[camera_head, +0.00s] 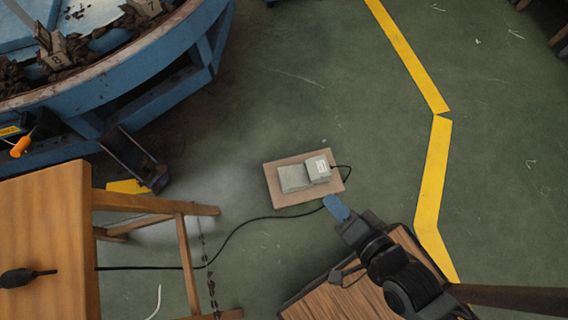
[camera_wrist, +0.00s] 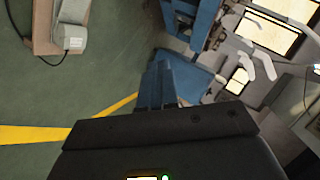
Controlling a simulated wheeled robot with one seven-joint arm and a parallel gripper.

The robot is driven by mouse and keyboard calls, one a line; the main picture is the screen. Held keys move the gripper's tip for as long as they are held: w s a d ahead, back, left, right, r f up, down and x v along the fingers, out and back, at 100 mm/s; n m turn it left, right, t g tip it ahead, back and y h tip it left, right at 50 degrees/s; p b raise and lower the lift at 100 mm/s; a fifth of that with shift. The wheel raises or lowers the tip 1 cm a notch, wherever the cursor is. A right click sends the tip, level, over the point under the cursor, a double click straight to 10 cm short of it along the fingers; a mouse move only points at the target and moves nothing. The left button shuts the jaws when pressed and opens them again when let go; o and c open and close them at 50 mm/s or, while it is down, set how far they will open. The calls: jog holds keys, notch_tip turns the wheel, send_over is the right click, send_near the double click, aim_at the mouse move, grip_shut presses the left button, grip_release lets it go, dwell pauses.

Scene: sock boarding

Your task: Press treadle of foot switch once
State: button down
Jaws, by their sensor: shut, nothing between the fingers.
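The foot switch is a grey-green box with a housing (camera_head: 318,168) on the right and a flat treadle (camera_head: 294,179) on the left. It sits on a tan board (camera_head: 284,201) on the green floor. My gripper (camera_head: 335,205) is shut and empty, its blue fingers just beyond the board's lower right corner, apart from the treadle. Its height above the floor is hard to tell. In the wrist view the foot switch (camera_wrist: 72,32) is at the upper left, partly cut off by the frame edge, and my blue fingers (camera_wrist: 160,85) are near the middle.
A black cable (camera_head: 250,222) runs from the switch across the floor to the left. A wooden table (camera_head: 45,240) and a stool-like wooden frame (camera_head: 188,260) stand at lower left. A blue round machine (camera_head: 110,85) fills the upper left. Yellow floor lines (camera_head: 432,180) lie right.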

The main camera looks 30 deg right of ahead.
jog(key=w+d+f+m+g+b, duration=0.1)
jog(key=w+f+m+b, duration=0.5)
jog(key=w+f, duration=0.5)
jog(key=w+d+f+m+g+y+b, duration=0.1)
jog(key=w+f+m+b, duration=0.5)
jog(key=f, duration=1.3)
jog(key=w+d+m, duration=0.1)
jog(key=w+m, duration=0.3)
jog(key=w, duration=0.1)
jog(key=shift+w+d+g+b, duration=0.15)
jog(key=shift+w+g+b, duration=0.2)
jog(key=shift+w+g, duration=0.05)
jog(key=shift+f, duration=0.1)
jog(key=shift+f, duration=0.15)
jog(key=b, duration=0.7)
send_over(283, 180)
notch_tip(283, 180, down, 8)
jog(key=shift+d+r, duration=0.1)
jog(key=shift+r, duration=0.05)
jog(key=shift+f+b, duration=0.35)
jog(key=shift+b, duration=0.05)
jog(key=shift+f, duration=0.15)
jog(key=shift+a+f, duration=0.2)
jog(key=shift+f, duration=0.05)
